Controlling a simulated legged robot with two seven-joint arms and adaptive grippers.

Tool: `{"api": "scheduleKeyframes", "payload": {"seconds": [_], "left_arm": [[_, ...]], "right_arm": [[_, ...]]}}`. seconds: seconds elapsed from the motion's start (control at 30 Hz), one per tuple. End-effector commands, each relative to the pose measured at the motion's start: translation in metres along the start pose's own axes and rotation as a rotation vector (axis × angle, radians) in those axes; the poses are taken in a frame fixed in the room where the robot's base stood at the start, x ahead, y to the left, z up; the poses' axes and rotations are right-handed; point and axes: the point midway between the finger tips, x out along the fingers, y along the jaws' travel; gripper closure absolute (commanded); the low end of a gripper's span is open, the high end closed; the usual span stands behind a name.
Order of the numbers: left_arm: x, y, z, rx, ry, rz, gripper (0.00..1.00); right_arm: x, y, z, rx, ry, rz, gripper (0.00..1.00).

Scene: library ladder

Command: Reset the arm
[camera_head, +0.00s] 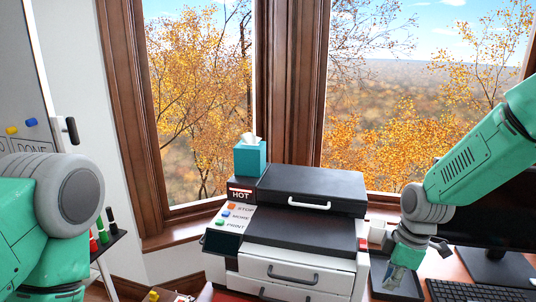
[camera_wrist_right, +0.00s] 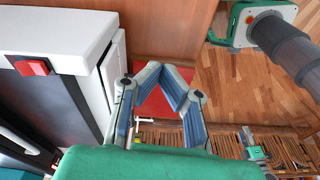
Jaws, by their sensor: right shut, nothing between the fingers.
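My right arm comes in from the right in the head view, with its forearm sloping down. My right gripper (camera_head: 391,280) points down in front of the desk's dark tray, to the right of the printer. In the right wrist view its two blue-padded fingers (camera_wrist_right: 162,68) bend inward and meet at the tips, with nothing between them. My left arm (camera_head: 60,200) shows at the left edge of the head view, large and close. Its gripper is out of the picture.
A black and white printer (camera_head: 300,262) with drawers stands by the window, with a teal tissue box (camera_head: 250,157) on top. A dark tray (camera_head: 405,290), a monitor (camera_head: 500,225) and a keyboard (camera_head: 470,292) are at right. A whiteboard (camera_head: 20,75) with markers stands at left.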

Motion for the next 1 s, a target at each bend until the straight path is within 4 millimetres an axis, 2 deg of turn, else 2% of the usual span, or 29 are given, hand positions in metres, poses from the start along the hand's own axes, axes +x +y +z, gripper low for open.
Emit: {"api": "scheduleKeyframes", "payload": {"seconds": [0.03, 0.27, 0.37, 0.47, 0.57, 0.6, 0.7, 0.83, 0.9, 1.0], "left_arm": [[0.006, 0.0, 0.0, 0.0, 0.001, 0.0, 0.6], [0.027, 0.0, 0.001, 0.0, 0.001, 0.0, 0.6], [0.039, 0.0, 0.002, 0.0, 0.0, 0.0, 0.6], [0.057, 0.0, 0.003, 0.0, 0.0, 0.0, 0.6], [0.082, 0.001, 0.004, 0.0, 0.0, 0.0, 0.6], [0.092, 0.001, 0.005, 0.0, 0.0, 0.0, 0.6], [0.117, 0.001, 0.006, 0.0, 0.0, 0.0, 0.6], [0.142, 0.001, 0.007, 0.0, 0.0, 0.0, 0.6], [0.151, 0.001, 0.008, 0.0, 0.0, 0.0, 0.6], [0.156, 0.001, 0.008, 0.0, 0.0, 0.0, 0.6]], "right_arm": [[0.014, -0.005, 0.003, 0.021, -0.004, -0.001, 1.0], [0.079, -0.039, 0.022, 0.168, -0.022, 0.007, 1.0], [0.115, -0.059, 0.034, 0.256, -0.031, 0.012, 1.0], [0.163, -0.09, 0.052, 0.376, -0.047, 0.018, 1.0], [0.22, -0.135, 0.078, 0.538, -0.065, 0.029, 1.0], [0.241, -0.156, 0.09, 0.609, -0.072, 0.037, 1.0], [0.283, -0.206, 0.119, 0.786, -0.084, 0.06, 1.0], [0.314, -0.261, 0.15, 0.985, -0.088, 0.092, 1.0], [0.321, -0.281, 0.161, 1.066, -0.085, 0.107, 1.0], [0.324, -0.297, 0.17, 1.135, -0.079, 0.122, 1.0]]}}
